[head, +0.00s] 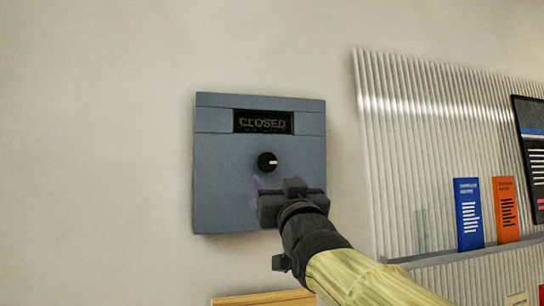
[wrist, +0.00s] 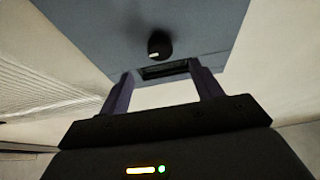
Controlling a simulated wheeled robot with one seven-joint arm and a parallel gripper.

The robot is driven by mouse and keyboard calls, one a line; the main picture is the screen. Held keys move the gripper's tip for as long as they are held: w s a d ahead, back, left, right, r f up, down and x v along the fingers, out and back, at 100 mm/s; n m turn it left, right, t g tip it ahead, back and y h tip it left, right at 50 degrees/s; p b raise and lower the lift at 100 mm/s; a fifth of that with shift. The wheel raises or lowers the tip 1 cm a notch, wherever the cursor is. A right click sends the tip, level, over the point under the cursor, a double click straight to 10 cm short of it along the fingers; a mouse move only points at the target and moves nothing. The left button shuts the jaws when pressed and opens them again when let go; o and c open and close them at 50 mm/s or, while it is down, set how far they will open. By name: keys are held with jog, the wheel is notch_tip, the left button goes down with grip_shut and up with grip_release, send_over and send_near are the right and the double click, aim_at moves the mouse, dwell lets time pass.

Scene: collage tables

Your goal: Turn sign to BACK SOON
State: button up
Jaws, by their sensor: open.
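The sign is a grey-blue box (head: 225,170) on the wall. Its dark window (head: 263,121) reads CLOSED in the head view. A round black knob (head: 267,162) with a white mark sits below the window; the mark points right in the head view. The knob also shows in the wrist view (wrist: 160,45), beyond my fingertips. My gripper (head: 262,182) is in front of the box, just below the knob. In the wrist view its two purple fingers are apart with nothing between them, and they do not appear to touch the knob.
To the right is a corrugated panel (head: 390,140) with a ledge (head: 480,254) holding a blue leaflet (head: 468,214) and an orange leaflet (head: 505,209). A dark poster (head: 530,150) is at the right edge. A wooden edge (head: 262,298) shows below the box. The wall at left is bare.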

aim_at(268, 165)
jog(key=p+x, duration=0.4)
jog(key=x, duration=0.4)
jog(key=shift+w+r+p, duration=0.15)
jog(key=shift+r+p, duration=0.15)
jog(key=shift+p, duration=0.1)
jog(key=shift+w+a+p, duration=0.25)
jog(key=shift+w+p, duration=0.1)
jog(key=shift+w, duration=0.3)
jog(key=shift+c, duration=0.5)
jog(key=c, duration=0.9)
